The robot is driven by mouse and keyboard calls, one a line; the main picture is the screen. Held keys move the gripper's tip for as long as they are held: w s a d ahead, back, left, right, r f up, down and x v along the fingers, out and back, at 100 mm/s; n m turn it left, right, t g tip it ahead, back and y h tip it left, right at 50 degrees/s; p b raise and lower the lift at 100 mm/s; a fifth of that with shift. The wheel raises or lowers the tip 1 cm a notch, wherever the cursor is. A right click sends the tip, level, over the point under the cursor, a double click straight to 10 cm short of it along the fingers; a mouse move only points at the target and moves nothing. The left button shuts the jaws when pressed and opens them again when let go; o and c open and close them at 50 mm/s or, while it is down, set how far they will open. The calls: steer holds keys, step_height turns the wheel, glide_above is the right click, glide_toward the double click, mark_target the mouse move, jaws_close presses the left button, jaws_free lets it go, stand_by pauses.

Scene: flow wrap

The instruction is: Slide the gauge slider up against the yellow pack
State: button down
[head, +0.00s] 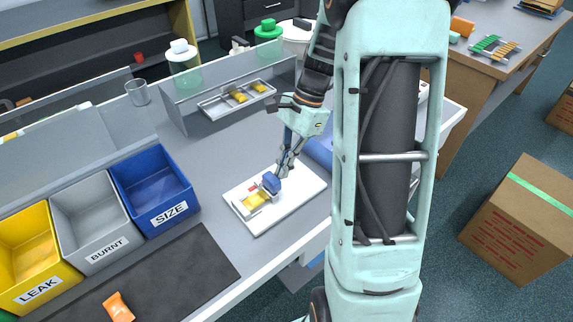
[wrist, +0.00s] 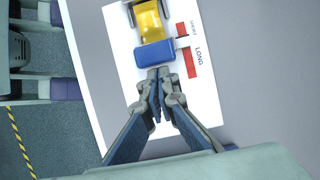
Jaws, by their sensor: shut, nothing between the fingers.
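The gauge slider (head: 271,182) is a blue block on a white gauge board (head: 296,200); it also shows in the wrist view (wrist: 158,53). The yellow pack (head: 256,200) lies on the board on the slider's far side from my gripper; it also shows in the wrist view (wrist: 150,22). The slider's edge appears right at the pack's end, but I cannot tell whether they touch. My gripper (head: 281,171) is shut and empty. In the wrist view its fingertips (wrist: 158,73) are at the slider's near face, touching or nearly so.
Red marks beside the slider include one labelled LONG (wrist: 190,63). Yellow LEAK (head: 38,280), grey BURNT (head: 98,249) and blue SIZE (head: 168,208) bins stand left. An orange pack (head: 118,306) lies on a dark mat (head: 190,275). A tray (head: 215,108) behind holds yellow packs.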

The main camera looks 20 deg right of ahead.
steer(key=shift+a, duration=0.1)
steer(key=shift+s+a+r+p, duration=0.1)
steer(key=shift+a+p, duration=0.15)
steer(key=shift+p, duration=0.15)
steer(key=shift+a, duration=0.15)
